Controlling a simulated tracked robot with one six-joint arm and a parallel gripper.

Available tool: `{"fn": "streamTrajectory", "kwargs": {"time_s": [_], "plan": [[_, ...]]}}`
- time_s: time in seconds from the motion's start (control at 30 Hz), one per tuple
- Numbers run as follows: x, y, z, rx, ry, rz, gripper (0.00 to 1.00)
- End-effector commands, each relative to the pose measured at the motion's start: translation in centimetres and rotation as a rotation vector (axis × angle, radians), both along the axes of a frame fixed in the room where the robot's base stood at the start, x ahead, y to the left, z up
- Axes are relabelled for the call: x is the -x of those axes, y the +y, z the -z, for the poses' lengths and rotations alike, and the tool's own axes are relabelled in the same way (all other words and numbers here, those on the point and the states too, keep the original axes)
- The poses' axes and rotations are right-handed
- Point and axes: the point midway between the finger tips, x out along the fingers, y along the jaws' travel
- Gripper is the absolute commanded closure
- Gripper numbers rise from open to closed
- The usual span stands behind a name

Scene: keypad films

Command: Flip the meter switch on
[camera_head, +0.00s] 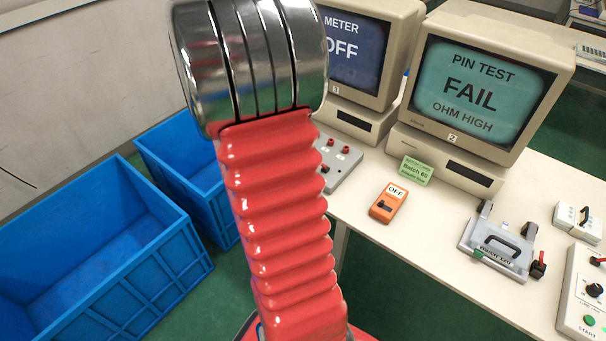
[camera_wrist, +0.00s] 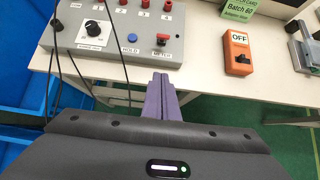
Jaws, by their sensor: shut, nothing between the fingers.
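The grey control panel (camera_wrist: 128,60) lies on the table in the wrist view, with a small red switch (camera_wrist: 162,40) above a label that seems to read METER. Part of the panel (camera_head: 340,168) shows in the head view, mostly behind my red arm. The meter monitor (camera_head: 350,50) reads OFF on a blue screen. My gripper (camera_wrist: 161,76) is shut and empty, its purple fingers together at the panel's front edge, below the red switch in the picture. I cannot tell whether they touch the panel. The head view does not show the gripper.
The panel also carries a dial (camera_wrist: 95,32), a blue HOLD button (camera_wrist: 131,37) and red sockets. An orange box (camera_head: 388,203) labelled OFF sits to its right. A second monitor (camera_head: 475,92) reads PIN TEST FAIL. Blue crates (camera_head: 100,260) stand left. Black cables cross the panel's left side.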

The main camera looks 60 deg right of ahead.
Motion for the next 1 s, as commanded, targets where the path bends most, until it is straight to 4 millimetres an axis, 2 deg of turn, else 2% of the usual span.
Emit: {"fn": "streamTrajectory", "kwargs": {"time_s": [0.9, 1.0], "plan": [[1.2, -6.6, 7.0, -0.002, 0.000, 0.004, 1.00], [1.4, -8.1, 5.8, 0.002, -0.004, 0.006, 1.00]]}}
